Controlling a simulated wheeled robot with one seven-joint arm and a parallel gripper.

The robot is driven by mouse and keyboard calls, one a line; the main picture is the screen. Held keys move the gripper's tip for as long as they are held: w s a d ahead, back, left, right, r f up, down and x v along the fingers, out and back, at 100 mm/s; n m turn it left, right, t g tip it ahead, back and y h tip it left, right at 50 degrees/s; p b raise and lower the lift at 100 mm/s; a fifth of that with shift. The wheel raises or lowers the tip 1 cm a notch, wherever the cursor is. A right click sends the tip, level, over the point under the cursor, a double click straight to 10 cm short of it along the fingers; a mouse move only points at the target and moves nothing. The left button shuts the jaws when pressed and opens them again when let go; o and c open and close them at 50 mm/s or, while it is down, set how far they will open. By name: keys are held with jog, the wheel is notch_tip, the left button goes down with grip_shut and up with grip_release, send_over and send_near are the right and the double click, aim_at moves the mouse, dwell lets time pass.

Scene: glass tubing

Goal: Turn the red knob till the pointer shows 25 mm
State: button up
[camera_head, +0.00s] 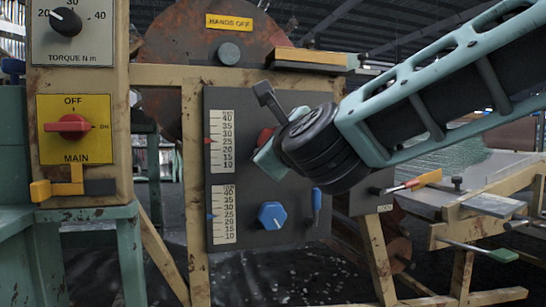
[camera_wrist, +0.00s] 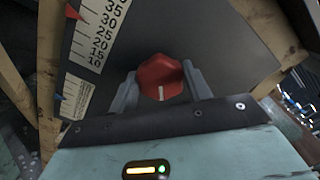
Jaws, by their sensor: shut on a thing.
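The red knob (camera_wrist: 160,78) sits on the dark panel (camera_head: 238,180), between my gripper's fingers (camera_wrist: 161,82) in the wrist view. Both fingers press on its sides, and a white mark shows on its near face. In the head view my gripper (camera_head: 266,134) hides most of the red knob (camera_head: 264,136). The upper mm scale (camera_head: 227,142) stands left of the knob. Its small red pointer (camera_head: 207,140) is at the scale's left edge, between 25 and 30, nearer 25. It also shows in the wrist view (camera_wrist: 71,12).
A blue knob (camera_head: 272,215), a lower scale (camera_head: 223,214) and a blue handle (camera_head: 316,205) sit below on the same panel. At left are a red MAIN switch (camera_head: 68,125) and a torque dial (camera_head: 66,22).

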jog(key=shift+f+m+b, duration=0.1)
jog(key=shift+m+b, duration=0.4)
jog(key=o, duration=0.9)
jog(key=shift+o, duration=0.2)
jog(key=p+v, duration=0.5)
jog(key=v, duration=1.2)
jog(key=shift+s+p, duration=0.2)
jog(key=shift+p, duration=0.15)
jog(key=shift+d, duration=0.1)
